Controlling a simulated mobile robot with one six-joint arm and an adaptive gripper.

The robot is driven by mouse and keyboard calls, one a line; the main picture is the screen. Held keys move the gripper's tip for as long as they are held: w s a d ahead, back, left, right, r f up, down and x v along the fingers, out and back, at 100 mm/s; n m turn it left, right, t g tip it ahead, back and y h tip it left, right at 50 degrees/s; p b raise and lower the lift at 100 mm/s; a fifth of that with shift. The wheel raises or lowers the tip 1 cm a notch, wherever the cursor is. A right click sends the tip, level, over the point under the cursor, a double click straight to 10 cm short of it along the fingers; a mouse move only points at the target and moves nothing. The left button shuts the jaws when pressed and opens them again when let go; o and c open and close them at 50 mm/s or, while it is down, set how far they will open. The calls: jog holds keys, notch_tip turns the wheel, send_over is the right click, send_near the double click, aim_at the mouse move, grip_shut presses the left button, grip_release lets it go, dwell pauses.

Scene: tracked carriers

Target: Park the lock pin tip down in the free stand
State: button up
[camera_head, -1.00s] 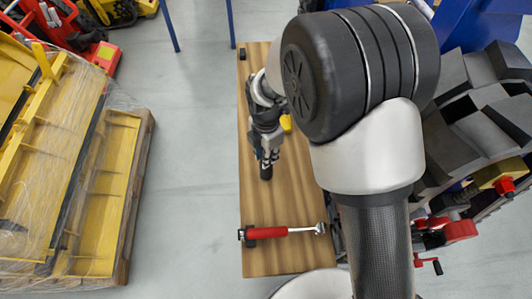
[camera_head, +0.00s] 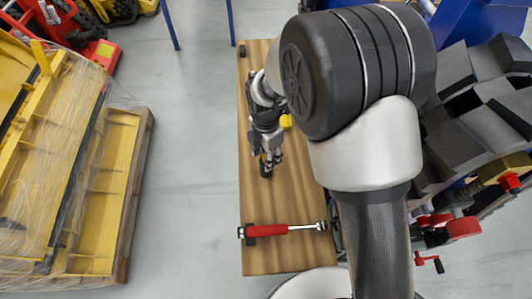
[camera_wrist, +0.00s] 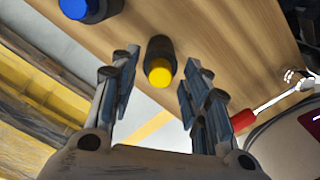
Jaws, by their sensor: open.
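My gripper (camera_wrist: 158,90) is open, with its fingers spread on either side in the wrist view. Between and beyond them a black cylinder (camera_wrist: 161,46) stands on the wooden table (camera_wrist: 225,45), with a round yellow end (camera_wrist: 159,72) facing the camera. I cannot tell for sure whether this is the lock pin in a stand; no tip shows. In the head view my gripper (camera_head: 268,152) is over the table, right above this black cylinder (camera_head: 266,171). A second black cylinder with a blue end (camera_wrist: 76,8) is at the wrist view's upper left.
A small yellow part (camera_head: 286,122) shows beside my arm. A pallet with yellow parts (camera_head: 105,180) stands left across clear floor. Dark blocks (camera_head: 480,120) crowd the right.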

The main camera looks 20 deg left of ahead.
jog(key=shift+r, duration=0.1)
notch_tip(320, 180, up, 12)
dwell(0.5)
dwell(0.5)
